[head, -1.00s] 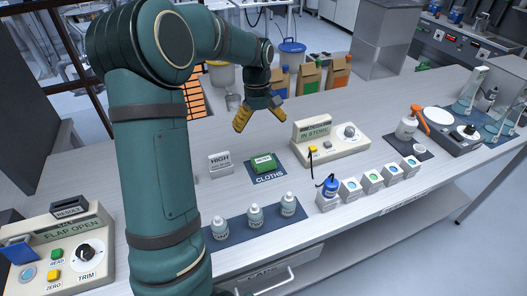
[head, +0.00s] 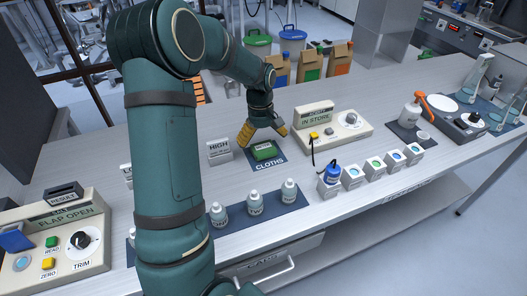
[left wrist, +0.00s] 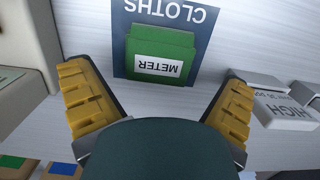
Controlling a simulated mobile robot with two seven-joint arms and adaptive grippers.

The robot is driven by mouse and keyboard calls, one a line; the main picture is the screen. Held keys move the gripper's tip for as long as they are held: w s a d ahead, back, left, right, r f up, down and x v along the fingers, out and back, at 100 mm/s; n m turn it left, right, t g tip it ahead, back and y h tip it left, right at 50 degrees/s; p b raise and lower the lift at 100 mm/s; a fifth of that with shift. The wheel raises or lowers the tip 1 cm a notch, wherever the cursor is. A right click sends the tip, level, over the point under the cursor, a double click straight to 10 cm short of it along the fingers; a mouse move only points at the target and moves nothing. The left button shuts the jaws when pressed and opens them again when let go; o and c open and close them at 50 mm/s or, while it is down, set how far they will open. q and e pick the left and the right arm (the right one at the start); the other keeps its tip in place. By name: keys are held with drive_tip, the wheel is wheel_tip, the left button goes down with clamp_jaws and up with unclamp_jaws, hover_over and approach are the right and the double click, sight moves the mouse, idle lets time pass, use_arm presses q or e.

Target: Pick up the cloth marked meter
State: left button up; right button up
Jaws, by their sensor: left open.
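The green cloth marked METER (head: 265,152) lies folded on the dark blue CLOTHS mat (head: 278,162) on the bench. In the left wrist view the cloth (left wrist: 160,58) shows its white label upside down, and the mat (left wrist: 118,50) extends around it. My left gripper (head: 262,138) is open above the bench, just behind the cloth in the head view. In the left wrist view its yellow fingers (left wrist: 160,112) stand wide apart on either side, with the cloth between and beyond them. They do not touch it. My right gripper is not in view.
A HIGH sign block (head: 219,152) stands left of the cloth. The IN STORE device (head: 338,130) stands to the right. Several bottles stand on a dark mat (head: 233,220) in front.

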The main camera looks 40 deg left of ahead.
sight(263, 148)
use_arm(q)
drive_tip(key=f, duration=0.3)
drive_tip(key=shift+d+f+b, duration=0.2)
drive_tip(key=shift+b, duration=0.1)
drive_tip(key=c, duration=0.7)
drive_tip(key=shift+r, duration=0.1)
drive_tip(key=shift+c, duration=0.2)
